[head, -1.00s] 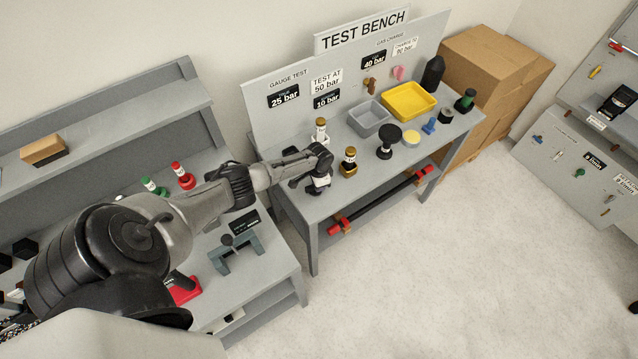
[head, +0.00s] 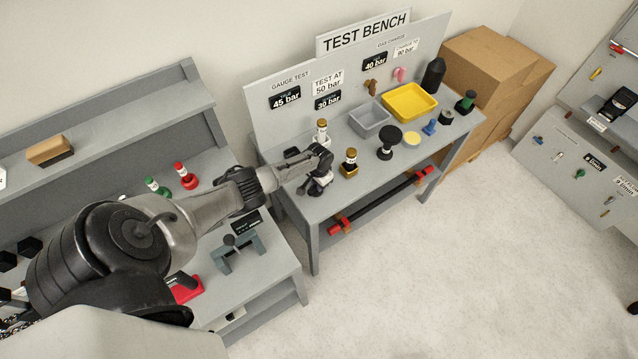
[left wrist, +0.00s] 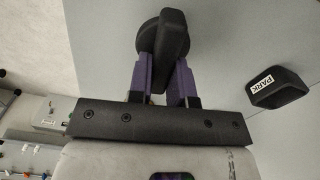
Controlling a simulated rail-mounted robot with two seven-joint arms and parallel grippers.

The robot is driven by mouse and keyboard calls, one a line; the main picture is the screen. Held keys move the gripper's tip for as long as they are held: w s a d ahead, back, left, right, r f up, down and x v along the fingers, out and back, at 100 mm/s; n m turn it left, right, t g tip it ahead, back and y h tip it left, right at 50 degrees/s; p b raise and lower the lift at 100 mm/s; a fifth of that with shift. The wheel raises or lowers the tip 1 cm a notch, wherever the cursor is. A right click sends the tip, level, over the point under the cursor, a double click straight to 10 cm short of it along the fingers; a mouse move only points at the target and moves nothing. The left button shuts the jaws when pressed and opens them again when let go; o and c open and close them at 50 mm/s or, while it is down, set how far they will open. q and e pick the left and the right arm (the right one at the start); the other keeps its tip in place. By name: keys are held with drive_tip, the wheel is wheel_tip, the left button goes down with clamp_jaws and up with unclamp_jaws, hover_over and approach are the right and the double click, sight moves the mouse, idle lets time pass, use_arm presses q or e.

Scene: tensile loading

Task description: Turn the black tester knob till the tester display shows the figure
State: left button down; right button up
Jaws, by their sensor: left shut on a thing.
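The black tester knob (left wrist: 172,32) is between the purple fingers of my left gripper (left wrist: 160,75) in the left wrist view. The gripper is shut on it. In the head view my left gripper (head: 318,183) is at the front left of the test bench, and the arm hides most of the knob. Under the words GAUGE TEST, the tester display (head: 285,98) reads 45 bar. The white sign (head: 328,83) beside it reads TEST AT 50 bar. A second black display (head: 328,100) below it seems to read 30 bar. My right gripper is not in view.
Brass-topped fittings (head: 349,163) stand close to my left gripper. A grey tray (head: 369,119) and a yellow tray (head: 409,101) are farther right on the bench. A black holder marked PARK (left wrist: 279,88) is right of the knob in the left wrist view.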

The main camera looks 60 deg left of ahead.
use_arm(q)
drive_tip(key=c, duration=1)
unclamp_jaws()
drive_tip(key=shift+c, duration=0.2)
drive_tip(key=shift+r+p, duration=0.3)
drive_tip(key=shift+r, duration=0.3)
wheel_tip(320, 180, up, 13)
drive_tip(key=p, duration=0.1)
drive_tip(key=shift+f+p, duration=0.15)
drive_tip(key=shift+p, duration=0.15)
